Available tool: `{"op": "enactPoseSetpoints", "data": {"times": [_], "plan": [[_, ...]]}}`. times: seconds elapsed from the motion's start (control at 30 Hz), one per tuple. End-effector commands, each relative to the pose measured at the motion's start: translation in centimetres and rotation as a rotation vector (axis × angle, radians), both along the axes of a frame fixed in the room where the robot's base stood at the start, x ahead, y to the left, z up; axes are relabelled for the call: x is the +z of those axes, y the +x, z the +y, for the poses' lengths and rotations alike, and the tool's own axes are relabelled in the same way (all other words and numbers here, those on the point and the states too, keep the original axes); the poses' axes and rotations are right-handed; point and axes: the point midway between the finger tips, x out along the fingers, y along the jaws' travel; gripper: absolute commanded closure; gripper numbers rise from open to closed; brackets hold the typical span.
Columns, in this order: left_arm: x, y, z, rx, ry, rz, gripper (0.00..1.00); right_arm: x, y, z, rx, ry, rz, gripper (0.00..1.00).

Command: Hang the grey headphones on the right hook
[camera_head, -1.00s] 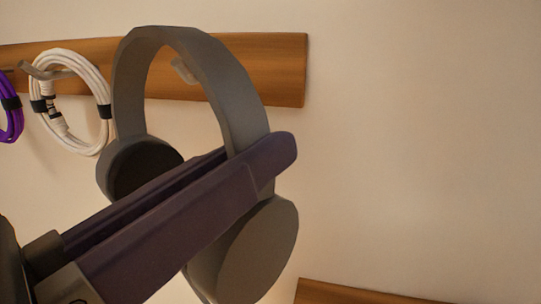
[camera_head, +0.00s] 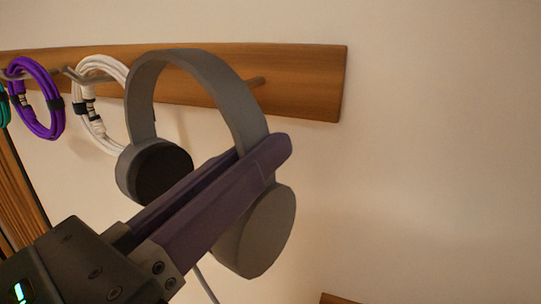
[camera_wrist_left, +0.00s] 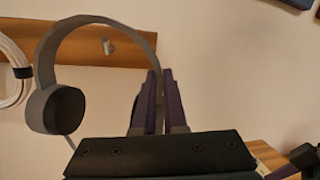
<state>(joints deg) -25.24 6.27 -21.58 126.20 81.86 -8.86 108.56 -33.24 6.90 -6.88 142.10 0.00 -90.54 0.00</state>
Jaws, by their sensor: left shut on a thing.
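The grey headphones (camera_head: 222,92) hang in the air in front of the wall, band up and slightly tilted, with a dark pad on the left cup. My left gripper (camera_head: 268,155) is shut on the right side of the band, just above the right cup. My left fingers (camera_wrist_left: 158,88) hide part of the headphones there.
The wooden rail (camera_head: 318,85) ends right of the hook. A white cable coil (camera_head: 92,112) and a purple cable coil (camera_head: 38,95) hang on the rail to the left. A wooden edge (camera_head: 340,299) shows at the bottom.

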Motion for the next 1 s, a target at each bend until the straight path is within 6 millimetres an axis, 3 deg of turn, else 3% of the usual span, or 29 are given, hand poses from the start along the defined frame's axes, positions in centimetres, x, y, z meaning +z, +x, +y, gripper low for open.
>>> {"op": "enactPoseSetpoints", "data": {"times": [1.0], "plan": [[-0.4, 6.5, -2.1, 0.000, -0.001, -0.003, 1.00, 0.4, 0.0, 0.0, 0.000, 0.000, 0.001, 0.00]]}}
